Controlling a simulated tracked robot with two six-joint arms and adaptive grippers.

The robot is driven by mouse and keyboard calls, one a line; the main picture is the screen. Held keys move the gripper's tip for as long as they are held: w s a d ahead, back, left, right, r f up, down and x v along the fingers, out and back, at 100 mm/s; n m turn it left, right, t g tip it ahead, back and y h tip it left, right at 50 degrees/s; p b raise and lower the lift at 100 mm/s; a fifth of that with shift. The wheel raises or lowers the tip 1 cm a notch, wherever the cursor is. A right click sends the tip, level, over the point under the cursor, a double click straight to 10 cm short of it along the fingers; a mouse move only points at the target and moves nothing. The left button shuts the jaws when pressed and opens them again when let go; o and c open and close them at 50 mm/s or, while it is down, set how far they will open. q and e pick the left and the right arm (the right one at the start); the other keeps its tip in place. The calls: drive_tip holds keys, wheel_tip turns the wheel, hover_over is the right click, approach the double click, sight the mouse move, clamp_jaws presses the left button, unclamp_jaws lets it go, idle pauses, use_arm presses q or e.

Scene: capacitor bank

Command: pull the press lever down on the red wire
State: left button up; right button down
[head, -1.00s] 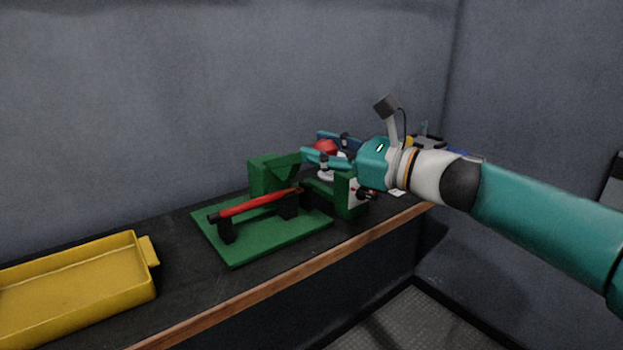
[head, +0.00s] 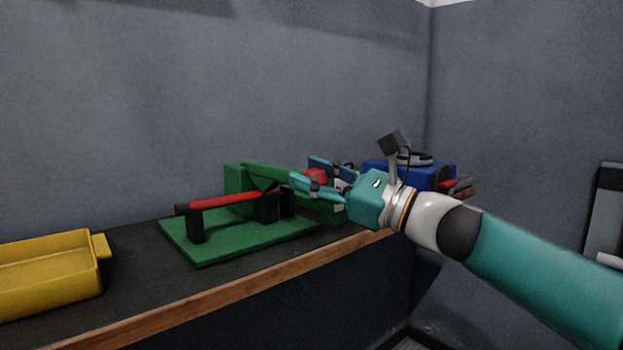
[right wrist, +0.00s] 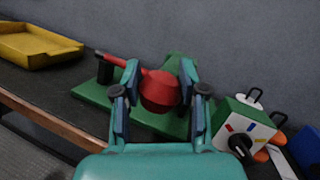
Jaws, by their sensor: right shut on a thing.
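The green press stands on a green baseplate (head: 220,238) on the dark bench. The red wire (head: 225,200) lies level across black supports on it, its right end at a dark block under the press. The green press lever (head: 272,173) slopes down to the right, toward my right gripper (head: 312,174). In the right wrist view, the lever's red ball knob (right wrist: 160,92) sits between the two fingers, and my right gripper (right wrist: 160,76) is shut on it. In the head view the fingers partly hide the knob. My left gripper is not in view.
A yellow tray (head: 98,270) is at the left on the bench. A blue box (head: 375,167) is at the far right end. A white-faced green box (right wrist: 240,120) with a black dial is right of the gripper in the wrist view. Walls close the back and right.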

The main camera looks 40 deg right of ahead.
drive_tip(key=shift+w+f+b, duration=0.25)
drive_tip(key=shift+f+b, duration=0.05)
drive_tip(key=shift+f, duration=0.9)
drive_tip(key=c, duration=1)
unclamp_jaws()
drive_tip(key=o, duration=0.3)
drive_tip(key=shift+s+d, duration=0.15)
drive_tip(key=shift+d, duration=0.05)
drive_tip(key=shift+o, duration=0.3)
drive_tip(key=shift+a, duration=0.1)
drive_tip(key=shift+r, duration=0.15)
drive_tip(key=shift+s+r, duration=0.1)
drive_tip(key=shift+s, duration=0.1)
drive_tip(key=v, duration=1.1)
drive_tip(key=shift+s, duration=0.3)
